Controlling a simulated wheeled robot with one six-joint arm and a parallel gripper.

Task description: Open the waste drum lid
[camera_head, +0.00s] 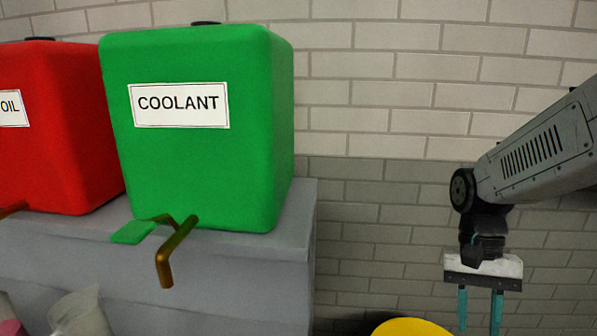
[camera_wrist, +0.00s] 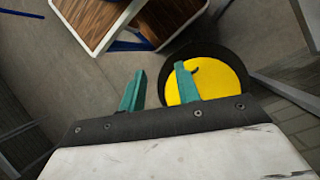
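The waste drum lid (camera_head: 411,327) is a yellow disc at the bottom edge of the head view, mostly cut off. In the wrist view the yellow lid (camera_wrist: 222,72) lies flat inside a dark round rim (camera_wrist: 240,58), with a small dark curved mark or handle near its upper left. My gripper (camera_head: 480,312) hangs pointing down to the right of the lid in the head view. Its two teal fingers (camera_wrist: 157,88) are apart with nothing between them. In the wrist view the right finger overlaps the lid's left part, and the gripper appears above it, not touching.
A green COOLANT tank (camera_head: 205,160) with a brass tap stands on a grey bench (camera_head: 260,285), beside a red OIL tank (camera_head: 60,140). A clear jug (camera_head: 80,315) is at lower left. A wooden-topped piece (camera_wrist: 100,20) stands near the drum. A brick wall is behind.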

